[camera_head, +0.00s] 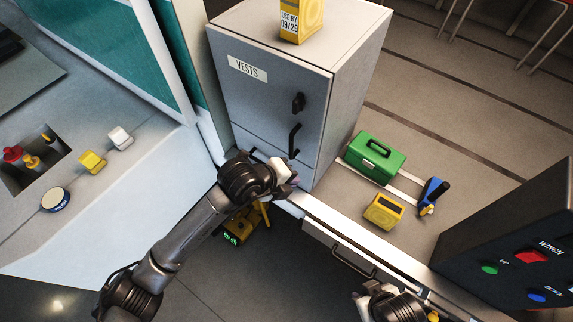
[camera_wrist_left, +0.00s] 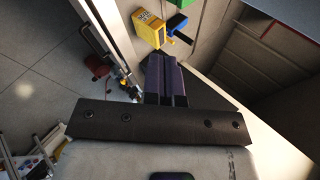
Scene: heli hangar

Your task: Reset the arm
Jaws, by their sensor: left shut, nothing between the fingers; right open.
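My left arm comes in from the left, and its gripper (camera_head: 285,180) is at the lower front of the grey VESTS cabinet (camera_head: 265,95), near the white counter edge. In the left wrist view the dark fingers (camera_wrist_left: 165,75) are shut together with nothing between them. I cannot tell whether the gripper touches the cabinet. My right gripper (camera_head: 364,300) is at the bottom edge, low in front of the drawer, and is open. Its fingers are hard to make out.
A green toolbox (camera_head: 375,158), a yellow device (camera_head: 384,211) and a blue tool (camera_head: 431,194) lie right of the cabinet. A yellow box (camera_head: 301,18) stands on top. A drawer (camera_head: 340,254) is below; a dark button panel (camera_head: 520,250) is at right. Another yellow device (camera_head: 239,228) is below the left arm.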

